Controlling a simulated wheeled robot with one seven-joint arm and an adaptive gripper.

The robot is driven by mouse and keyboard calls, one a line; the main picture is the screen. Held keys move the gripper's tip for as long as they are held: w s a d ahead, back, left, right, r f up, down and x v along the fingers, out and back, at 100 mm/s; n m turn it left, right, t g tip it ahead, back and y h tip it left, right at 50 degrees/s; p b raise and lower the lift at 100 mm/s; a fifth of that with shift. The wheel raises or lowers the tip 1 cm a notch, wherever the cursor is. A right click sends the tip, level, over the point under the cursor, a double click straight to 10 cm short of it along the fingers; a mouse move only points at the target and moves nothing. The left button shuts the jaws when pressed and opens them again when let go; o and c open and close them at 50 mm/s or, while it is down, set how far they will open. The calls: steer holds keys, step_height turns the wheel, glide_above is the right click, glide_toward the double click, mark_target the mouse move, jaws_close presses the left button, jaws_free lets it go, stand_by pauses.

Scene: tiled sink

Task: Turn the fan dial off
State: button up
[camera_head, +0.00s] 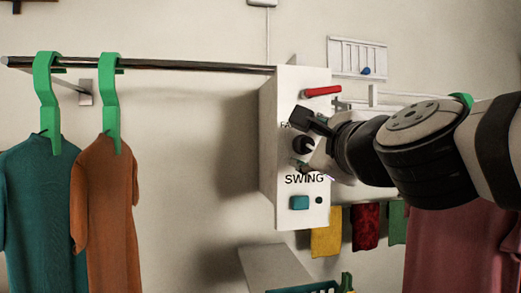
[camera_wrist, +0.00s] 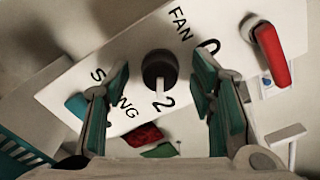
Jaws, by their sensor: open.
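The fan dial (camera_head: 302,145) is a round black knob on the front of a white box (camera_head: 268,150). In the wrist view the dial (camera_wrist: 160,66) has a pale pointer mark on its side toward the printed "2"; a "0" is printed near the word FAN. My gripper (camera_head: 306,143) is open in front of the box. In the wrist view my gripper (camera_wrist: 161,76) has one finger on each side of the dial, with visible gaps. Its fingers look apart from the knob, but their depth is hard to tell. My gripper partly covers the lettering in the head view.
A metal rail (camera_head: 190,66) with a teal shirt (camera_head: 38,205) and a brown shirt (camera_head: 105,210) is at left. Small cloths (camera_head: 365,226) hang behind at lower right.

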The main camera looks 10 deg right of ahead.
steer(key=c, duration=1.2)
